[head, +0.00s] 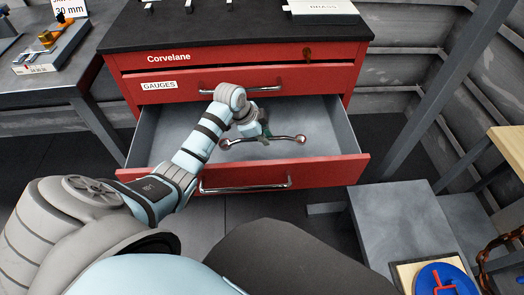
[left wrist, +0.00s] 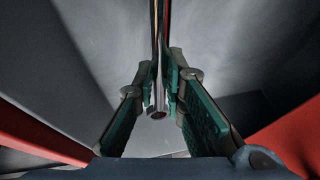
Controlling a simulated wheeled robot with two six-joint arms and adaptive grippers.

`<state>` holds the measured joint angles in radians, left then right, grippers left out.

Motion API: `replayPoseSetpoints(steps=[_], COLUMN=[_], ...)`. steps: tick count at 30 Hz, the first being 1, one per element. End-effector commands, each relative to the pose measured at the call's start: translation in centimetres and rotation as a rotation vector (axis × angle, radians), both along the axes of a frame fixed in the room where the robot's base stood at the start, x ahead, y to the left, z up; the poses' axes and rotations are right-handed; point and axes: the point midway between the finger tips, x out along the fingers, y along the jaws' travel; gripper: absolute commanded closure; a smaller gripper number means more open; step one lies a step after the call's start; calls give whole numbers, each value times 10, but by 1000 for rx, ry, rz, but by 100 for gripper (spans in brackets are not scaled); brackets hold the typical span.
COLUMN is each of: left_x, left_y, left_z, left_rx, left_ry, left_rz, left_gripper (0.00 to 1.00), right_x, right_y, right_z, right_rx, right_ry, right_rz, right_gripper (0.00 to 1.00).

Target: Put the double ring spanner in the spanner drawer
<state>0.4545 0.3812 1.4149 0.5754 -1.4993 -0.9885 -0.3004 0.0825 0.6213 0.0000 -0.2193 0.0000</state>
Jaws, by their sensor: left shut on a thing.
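The double ring spanner (head: 284,138) is a slim metal bar with a reddish-looking ring at each end. It lies across the view inside the open lower drawer (head: 345,160) of the red cabinet. My left gripper (head: 265,136) reaches down into this drawer and is shut on the spanner near its middle. In the left wrist view, the spanner (left wrist: 158,100) shows end-on between the green finger pads (left wrist: 160,98). I cannot tell whether it touches the drawer floor. The open drawer's own label is not visible. My right gripper is out of view.
The closed drawer above, labelled GAUGES (head: 158,85), has a silver handle. The black cabinet top (head: 230,25) holds a few items. A grey bench (head: 85,75) stands at left. A grey surface (head: 385,215) with a blue round part (head: 443,280) is at lower right.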

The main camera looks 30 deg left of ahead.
Motion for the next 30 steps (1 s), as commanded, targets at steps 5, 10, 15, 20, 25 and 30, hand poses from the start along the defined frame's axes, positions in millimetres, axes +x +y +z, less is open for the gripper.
replayPoseSetpoints(steps=[5,10,15,20,25,30], left_x=[1,1,1,1,1,1], left_y=[0,0,0,0,0,0], left_z=[-35,-66,-77,-76,-78,-78], left_rx=[-1,-1,1,1,0,0], left_ry=[-3,-1,-2,-2,-2,-1], left_rz=[0,0,0,0,-1,0], left_gripper=[100,100,100,100,73,69], right_x=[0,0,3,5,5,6], right_y=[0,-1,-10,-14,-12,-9], right_z=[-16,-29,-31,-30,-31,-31], right_rx=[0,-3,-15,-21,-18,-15], right_ry=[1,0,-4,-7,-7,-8], right_rz=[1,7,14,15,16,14], right_gripper=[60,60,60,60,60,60])
